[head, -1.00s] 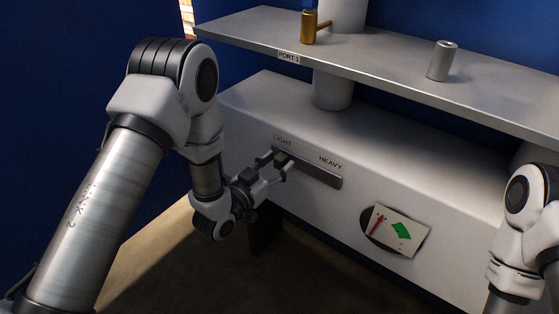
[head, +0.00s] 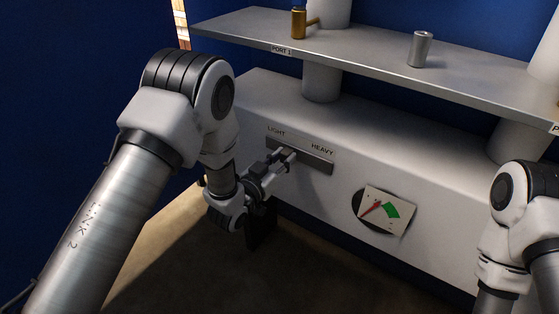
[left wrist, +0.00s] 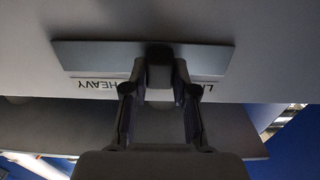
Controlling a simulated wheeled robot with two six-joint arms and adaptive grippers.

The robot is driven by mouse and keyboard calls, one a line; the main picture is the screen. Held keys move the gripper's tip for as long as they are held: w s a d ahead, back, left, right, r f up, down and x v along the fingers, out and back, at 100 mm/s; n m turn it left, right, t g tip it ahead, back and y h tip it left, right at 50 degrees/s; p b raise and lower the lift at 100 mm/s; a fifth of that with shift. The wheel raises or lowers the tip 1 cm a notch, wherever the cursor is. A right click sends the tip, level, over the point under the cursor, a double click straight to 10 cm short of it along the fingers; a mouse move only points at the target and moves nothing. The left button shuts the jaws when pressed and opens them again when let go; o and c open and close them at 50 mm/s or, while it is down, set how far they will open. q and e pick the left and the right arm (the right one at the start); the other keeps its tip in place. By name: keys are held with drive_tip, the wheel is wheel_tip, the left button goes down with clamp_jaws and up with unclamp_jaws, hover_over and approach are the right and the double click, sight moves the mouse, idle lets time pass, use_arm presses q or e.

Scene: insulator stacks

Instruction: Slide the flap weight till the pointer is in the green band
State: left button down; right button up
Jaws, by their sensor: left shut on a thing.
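The flap weight, a dark block (left wrist: 160,68), sits on a grey slide rail (head: 318,164) on the front of the white housing, between the LIGHT and HEAVY labels. My left gripper (head: 284,156) is shut on the weight; in the left wrist view its fingers flank the block. The block is largely hidden in the head view. The dial (head: 383,222) has a red pointer (head: 371,209) slanting up to the right, and a green band (head: 391,211). The pointer's tip is just left of the band. My right gripper is out of the picture.
A grey shelf (head: 380,62) runs above the housing (head: 440,190). White columns (head: 322,82) join shelf and housing.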

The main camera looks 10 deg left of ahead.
use_arm(q)
drive_tip(key=c, duration=0.9)
unclamp_jaws()
drive_tip(key=v, duration=1.2)
